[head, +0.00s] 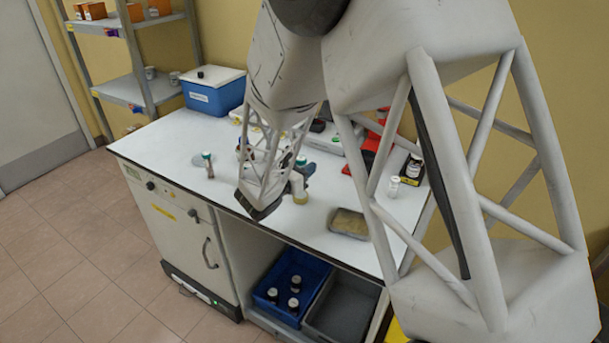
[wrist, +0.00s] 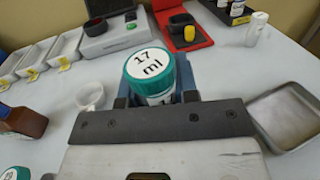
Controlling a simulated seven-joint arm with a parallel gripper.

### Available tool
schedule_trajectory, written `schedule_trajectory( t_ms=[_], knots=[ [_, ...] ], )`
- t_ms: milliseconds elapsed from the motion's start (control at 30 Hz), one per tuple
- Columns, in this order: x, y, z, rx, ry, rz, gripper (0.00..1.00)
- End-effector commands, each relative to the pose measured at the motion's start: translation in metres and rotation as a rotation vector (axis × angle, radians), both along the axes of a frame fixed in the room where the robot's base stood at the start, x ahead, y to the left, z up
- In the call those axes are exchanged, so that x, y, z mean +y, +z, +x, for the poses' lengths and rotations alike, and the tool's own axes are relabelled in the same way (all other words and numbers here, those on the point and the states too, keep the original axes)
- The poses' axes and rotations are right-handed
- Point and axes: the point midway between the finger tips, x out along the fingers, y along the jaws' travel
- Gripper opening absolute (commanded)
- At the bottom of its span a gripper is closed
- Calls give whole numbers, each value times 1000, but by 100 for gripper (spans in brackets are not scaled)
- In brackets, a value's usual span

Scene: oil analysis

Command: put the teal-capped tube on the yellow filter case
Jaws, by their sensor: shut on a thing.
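The teal-capped tube (wrist: 149,68) stands between the jaws of my gripper (wrist: 153,92) in the wrist view. Its white lid top reads 17 ml, and my gripper is shut on it. In the head view its teal cap (head: 301,160) shows above the bench, beside blue finger parts. A white and yellow body (head: 299,189) shows just below; I cannot tell whether it belongs to the tube. I cannot surely make out the yellow filter case. A small yellow piece (wrist: 189,33) sits by a black holder on the red tray, beyond my gripper.
A metal tray (wrist: 251,100) lies to the right of my gripper. A brown bottle (wrist: 22,122) and a white ring-like cup (wrist: 89,95) stand to the left. Another teal-capped item (head: 207,156) and a blue cooler (head: 214,95) are farther left.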

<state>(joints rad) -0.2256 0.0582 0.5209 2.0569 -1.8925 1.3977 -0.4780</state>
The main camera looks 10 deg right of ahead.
Motion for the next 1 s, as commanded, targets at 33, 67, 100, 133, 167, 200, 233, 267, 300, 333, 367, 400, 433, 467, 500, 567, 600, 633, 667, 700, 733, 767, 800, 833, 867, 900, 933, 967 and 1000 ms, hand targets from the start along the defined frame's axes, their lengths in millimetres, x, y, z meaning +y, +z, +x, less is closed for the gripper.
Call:
schedule_trajectory(
  t_ms=[33, 67, 100, 133, 167, 200, 233, 267, 300, 333, 367, 400, 433, 467, 500, 567, 600, 633, 667, 700, 733, 767, 800, 833, 867, 900, 933, 967, 1000],
  knots=[
    [0, 0, 1, 0, 0, 0, 6],
    [0, 0, 1, 0, 0, 0, 6],
    [0, 0, 1, 0, 0, 0, 6],
    [0, 0, 0, 0, 0, 0, 6],
    [0, 0, 0, 0, 0, 0, 6],
    [0, 0, 0, 0, 0, 0, 6],
    [0, 0, 0, 0, 0, 0, 6],
    [0, 0, 0, 0, 0, 0, 6],
    [0, 0, 1, -1, 0, 1, 6],
    [0, 0, 1, -1, 0, 1, 6],
    [0, 0, 2, 0, 0, 0, 6],
    [0, 0, 3, -1, 0, 1, 6],
    [0, 0, 5, -1, 0, 1, 6],
    [0, -1, 7, -1, 0, 1, 6],
    [0, -1, 10, -1, -1, 1, 6],
    [0, -8, 9, 1, 0, 0, 6],
    [0, -13, 9, 1, 0, 0, 6],
    [0, -17, 9, 2, 0, 0, 6],
    [0, -21, 9, 3, 0, 1, 6],
    [0, -25, 9, 3, 0, 1, 6],
    [0, -27, 9, 2, 0, 0, 6],
    [0, -30, 9, 1, 0, 0, 6],
    [0, -32, 9, 1, 0, 1, 6],
    [0, -34, 9, 1, 0, 1, 6],
    [0, -35, 9, 1, 0, 1, 6],
    [0, -36, 9, 0, 0, 0, 6],
    [0, -36, 9, 0, 0, 0, 6],
    [0, -36, 9, -1, 0, 1, 6],
    [0, -36, 9, -1, 0, 1, 6]
  ],
)
